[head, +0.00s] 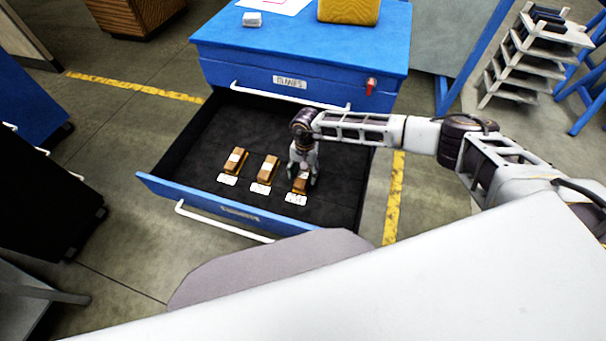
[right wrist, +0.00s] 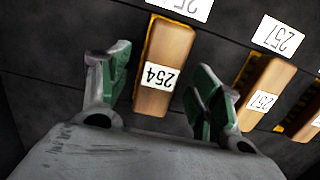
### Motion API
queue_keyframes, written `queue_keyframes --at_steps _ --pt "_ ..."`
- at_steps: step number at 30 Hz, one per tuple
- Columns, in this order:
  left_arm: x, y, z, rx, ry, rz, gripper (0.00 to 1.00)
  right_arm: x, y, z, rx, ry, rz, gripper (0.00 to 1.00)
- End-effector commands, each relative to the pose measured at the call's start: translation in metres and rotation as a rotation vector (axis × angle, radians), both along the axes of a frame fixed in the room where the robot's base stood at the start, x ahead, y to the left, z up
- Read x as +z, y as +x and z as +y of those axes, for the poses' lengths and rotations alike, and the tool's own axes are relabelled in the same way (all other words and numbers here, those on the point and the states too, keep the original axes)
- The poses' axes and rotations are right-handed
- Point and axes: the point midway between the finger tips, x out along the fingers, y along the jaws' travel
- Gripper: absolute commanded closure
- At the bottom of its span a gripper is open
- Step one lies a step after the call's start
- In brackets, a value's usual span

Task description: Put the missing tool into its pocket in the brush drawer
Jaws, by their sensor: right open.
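The blue drawer (head: 165,190) is pulled out, with a dark lining. Three wooden brush blocks stand in a row in it: the left block (head: 236,160), the middle block (head: 268,170) and the right block (head: 300,187). Each has a white label in front. My right gripper (head: 303,178) is low over the right block. In the right wrist view the open fingers (right wrist: 163,68) stand on either side of a block marked 254 (right wrist: 170,50), with gaps visible. A yellow edge shows beside this block. A block marked 257 (right wrist: 272,85) lies to its right. My left gripper is out of view.
The blue cabinet (head: 300,50) stands behind the drawer, with a yellow box (head: 348,10) and a small white item (head: 252,19) on top. The drawer's front handle (head: 220,222) faces me. Bare lining is free behind the blocks. A stepped rack (head: 520,60) stands at the right.

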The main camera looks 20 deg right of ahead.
Motion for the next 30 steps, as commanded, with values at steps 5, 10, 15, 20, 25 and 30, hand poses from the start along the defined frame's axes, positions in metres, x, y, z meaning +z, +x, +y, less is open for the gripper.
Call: queue_keyframes --at_steps 5,10,15,20,25,30 --pt "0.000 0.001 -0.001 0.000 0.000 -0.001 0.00 0.021 0.003 -0.001 0.001 0.001 -0.002 0.36" --pt "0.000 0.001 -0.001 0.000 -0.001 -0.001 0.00 0.047 0.006 -0.004 0.001 0.001 -0.003 0.36" --pt "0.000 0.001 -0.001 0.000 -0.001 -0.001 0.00 0.071 0.008 -0.005 0.000 0.000 -0.001 0.36" --pt "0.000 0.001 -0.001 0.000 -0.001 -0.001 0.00 0.091 0.010 -0.006 -0.001 0.000 -0.001 0.36" --pt "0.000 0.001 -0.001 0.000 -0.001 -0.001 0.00 0.104 0.011 -0.007 0.001 0.000 -0.001 0.36" --pt "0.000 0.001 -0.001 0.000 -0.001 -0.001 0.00 0.108 0.011 -0.007 0.000 0.000 0.000 0.36"
